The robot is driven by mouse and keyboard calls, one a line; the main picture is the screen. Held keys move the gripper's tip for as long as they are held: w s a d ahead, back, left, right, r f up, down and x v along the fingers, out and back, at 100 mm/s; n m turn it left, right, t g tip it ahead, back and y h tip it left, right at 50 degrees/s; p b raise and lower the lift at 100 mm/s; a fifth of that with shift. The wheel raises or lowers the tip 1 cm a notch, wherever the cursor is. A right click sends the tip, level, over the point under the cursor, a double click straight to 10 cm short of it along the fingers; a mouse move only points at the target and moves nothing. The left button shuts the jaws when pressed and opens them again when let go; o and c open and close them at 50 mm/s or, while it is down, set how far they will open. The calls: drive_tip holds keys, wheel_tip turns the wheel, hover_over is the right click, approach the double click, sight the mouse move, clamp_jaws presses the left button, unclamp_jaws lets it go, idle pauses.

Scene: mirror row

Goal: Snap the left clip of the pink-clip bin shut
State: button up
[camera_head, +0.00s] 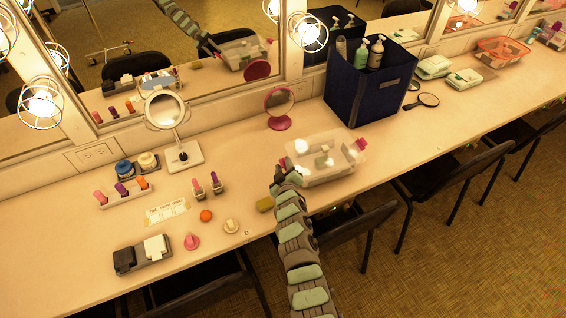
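The pink-clip bin (335,176) is a clear plastic box on the counter, right of the middle. Pale green and whitish shapes show through it. A pink clip (361,144) sticks out at its right end. At its left end, a small pink patch (283,161) shows beside my gripper, probably the left clip; its position is mostly hidden. My gripper (279,168) is at the left end of the bin, very close to it or touching. The fingers are too small and covered to tell whether they are open.
A dark blue caddy (350,95) with bottles stands behind the bin. A pink round mirror (279,107) stands behind it to the left. A yellowish sponge (264,204) lies left of my arm. Chairs (350,222) stand along the counter's front edge.

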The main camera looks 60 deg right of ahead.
drive_tip(key=v, duration=0.9)
drive_tip(key=shift+b, duration=0.4)
